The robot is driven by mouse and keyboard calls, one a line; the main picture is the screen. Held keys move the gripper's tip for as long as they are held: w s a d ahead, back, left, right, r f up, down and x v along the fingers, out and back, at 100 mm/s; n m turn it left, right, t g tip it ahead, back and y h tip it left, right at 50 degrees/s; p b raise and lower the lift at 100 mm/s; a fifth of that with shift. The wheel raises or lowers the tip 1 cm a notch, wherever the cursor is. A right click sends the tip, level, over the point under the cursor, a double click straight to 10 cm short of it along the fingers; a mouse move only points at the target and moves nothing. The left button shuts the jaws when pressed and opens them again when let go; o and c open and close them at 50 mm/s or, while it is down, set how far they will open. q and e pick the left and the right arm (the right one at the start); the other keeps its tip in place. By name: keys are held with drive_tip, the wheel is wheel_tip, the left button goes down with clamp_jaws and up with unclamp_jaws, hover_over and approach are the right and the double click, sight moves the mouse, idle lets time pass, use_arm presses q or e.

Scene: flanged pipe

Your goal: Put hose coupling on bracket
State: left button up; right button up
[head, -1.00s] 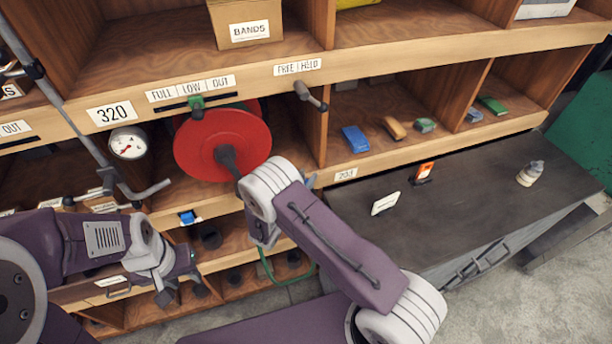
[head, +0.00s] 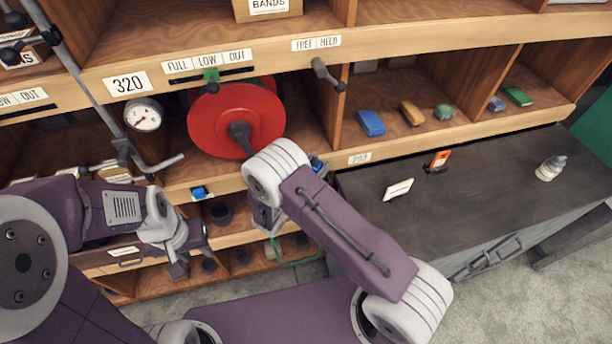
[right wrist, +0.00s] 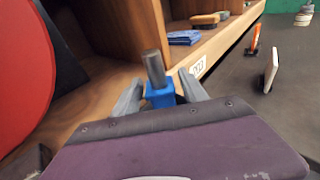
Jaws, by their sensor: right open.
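A blue block with a grey cylinder on it, possibly the hose coupling (right wrist: 160,96), stands between the fingers of my right gripper (right wrist: 160,92) in the right wrist view. The fingers are apart on either side; contact is not clear. In the head view a small blue part (head: 318,163) shows at the shelf edge beside my right arm, which hides most of that gripper. A grey peg fitting (head: 328,75), possibly the bracket, sticks out under the FREE/HELD label. My left gripper (head: 192,258) is in front of the lower shelves at left; its jaw opening is unclear.
A red disc (head: 236,118) stands close left of my right arm. A second blue piece (head: 199,192) sits on the shelf edge below it. A grey pipe (head: 80,80) and gauge (head: 143,115) are at left.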

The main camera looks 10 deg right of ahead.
drive_tip(key=b+v, duration=0.2)
drive_tip(key=v, duration=0.7)
drive_tip(key=s+d+m+g, duration=1.1)
drive_tip(key=d, duration=0.1)
drive_tip(key=s+a+f+m+y+b, duration=0.3)
drive_tip(key=m+y, duration=0.8)
drive_tip(key=m, duration=0.5)
drive_tip(key=shift+s+a+m+b, duration=0.3)
drive_tip(key=shift+s+a+b, duration=0.15)
drive_tip(key=shift+s+a, duration=0.5)
